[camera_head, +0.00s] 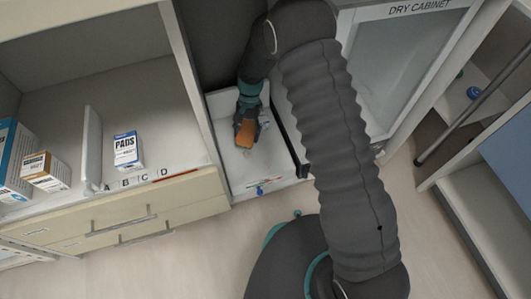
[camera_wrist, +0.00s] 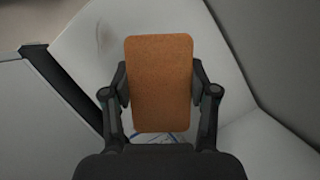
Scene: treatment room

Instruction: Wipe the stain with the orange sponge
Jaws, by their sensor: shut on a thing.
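The orange sponge (camera_head: 245,133) is held in my gripper (camera_head: 247,118), over the white drawer-like surface (camera_head: 228,160) between the cabinets. In the wrist view the sponge (camera_wrist: 160,83) is a flat upright block with my gripper (camera_wrist: 160,88) shut on its left and right sides. A faint brownish smear, the stain (camera_wrist: 105,38), shows on the white surface to the upper left of the sponge. In the head view a small faint mark, the stain (camera_head: 247,153), lies just below the sponge. I cannot tell whether the sponge touches the surface.
Thin red and blue items (camera_head: 262,187) lie at the white surface's front end. A left cabinet (camera_head: 120,195) holds a PADS box (camera_head: 127,150) and other boxes. The dry cabinet (camera_head: 395,60) stands to the right. Raised walls border the white surface.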

